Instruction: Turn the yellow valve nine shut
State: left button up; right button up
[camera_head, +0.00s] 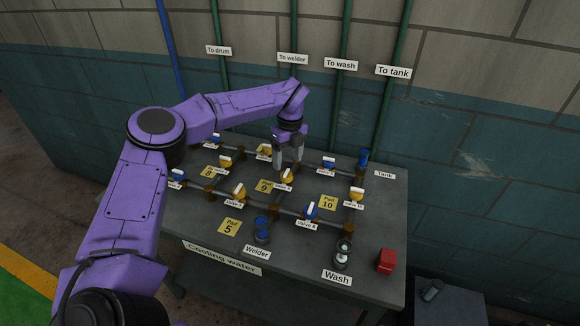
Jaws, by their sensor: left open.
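A yellow valve (287,176) stands on the pipe run right beside the yellow "Pad 9" plate (265,186). Its small tag is too small to read surely, but its place by that plate fits valve nine. Its handle has a pale top; its exact turn is hard to tell. My left gripper (288,158) points down just above and behind this valve in the picture, fingers apart and nothing seen between them. I cannot tell whether a fingertip touches the handle. My right gripper is not in view.
Other yellow valves (239,190) and blue valves (310,210) stand close by on the pipes. The grey table (377,222) carries a red block (386,261) and a "Wash" fitting (343,252) at the front right. Green pipes (392,92) climb the wall behind.

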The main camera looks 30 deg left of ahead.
aim_at(287, 172)
pick_arm(q)
jog(key=f, duration=0.2)
jog(key=f+p, duration=0.1)
jog(key=shift+s+a+f, duration=0.15)
jog(key=shift+s+f, duration=0.1)
jog(key=f, duration=0.1)
jog(key=w+f, duration=0.1)
jog(key=shift+f, duration=0.35)
jog(key=shift+s+r, duration=0.25)
jog(key=shift+s, duration=0.05)
jog(key=shift+w, duration=0.1)
jog(key=c, duration=1)
jog(key=shift+c, duration=0.2)
